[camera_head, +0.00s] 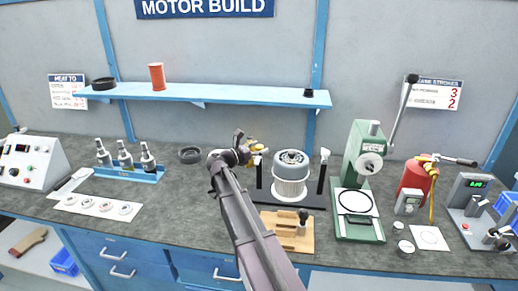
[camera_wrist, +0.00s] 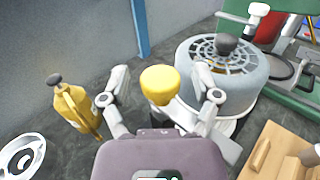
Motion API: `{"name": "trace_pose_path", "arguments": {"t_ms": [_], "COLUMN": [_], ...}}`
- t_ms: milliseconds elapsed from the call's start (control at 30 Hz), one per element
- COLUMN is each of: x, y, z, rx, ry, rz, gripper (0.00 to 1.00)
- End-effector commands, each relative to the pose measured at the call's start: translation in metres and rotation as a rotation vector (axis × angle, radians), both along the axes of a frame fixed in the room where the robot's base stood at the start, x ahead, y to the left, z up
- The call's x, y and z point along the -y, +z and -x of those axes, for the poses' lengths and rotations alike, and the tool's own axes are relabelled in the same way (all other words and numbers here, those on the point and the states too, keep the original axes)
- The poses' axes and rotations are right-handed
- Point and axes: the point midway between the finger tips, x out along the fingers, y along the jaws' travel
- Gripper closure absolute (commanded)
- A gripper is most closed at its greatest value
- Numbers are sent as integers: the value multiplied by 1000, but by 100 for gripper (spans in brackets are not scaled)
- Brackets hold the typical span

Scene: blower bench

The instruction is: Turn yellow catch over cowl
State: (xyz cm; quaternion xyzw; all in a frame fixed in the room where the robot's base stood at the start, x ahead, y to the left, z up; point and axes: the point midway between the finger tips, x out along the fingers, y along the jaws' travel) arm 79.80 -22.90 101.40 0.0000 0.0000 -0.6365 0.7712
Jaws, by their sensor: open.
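The yellow catch (camera_wrist: 160,82) shows its round yellow knob on a pale stem in the wrist view, just left of the cowl. The cowl (camera_wrist: 218,75) is a grey drum with a slotted top and a dark knob; it also stands in the head view (camera_head: 291,165), on a black base. My gripper (camera_wrist: 161,98) is open, with one finger on each side of the yellow knob. The right finger overlaps the cowl's edge in the picture; I cannot tell if it touches. In the head view my gripper (camera_head: 243,148) is left of the cowl and hides most of the catch.
A white-tipped catch (camera_head: 324,158) stands right of the cowl. A yellow bottle-like thing (camera_wrist: 74,108) stands left of my gripper. A wooden block (camera_head: 285,235) lies in front of the cowl, and a green press (camera_head: 357,228) stands to the right. The shelf (camera_head: 205,95) runs behind.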

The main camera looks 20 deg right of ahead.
Motion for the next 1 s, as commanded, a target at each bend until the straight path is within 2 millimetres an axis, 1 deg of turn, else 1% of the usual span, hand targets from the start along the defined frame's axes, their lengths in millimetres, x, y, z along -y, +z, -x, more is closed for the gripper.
{"name": "trace_pose_path", "arguments": {"t_ms": [133,167,200,267,300,367,400,433,767,867,1000], "x": [0,0,0,0,0,0,0,0,-4,-8,-20], "y": [0,0,0,0,0,0,0,0,0,0,0], "z": [0,0,0,0,0,0,0,0,-1,-2,-4], "rx": [0,0,0,0,0,0,0,0,0,0,0], "ry": [0,0,0,0,0,-1,0,-1,15,33,77], "rz": [0,0,0,0,0,0,0,0,0,0,0], "gripper": [20,26,38,56,68,86,98,100,100,100,100]}}
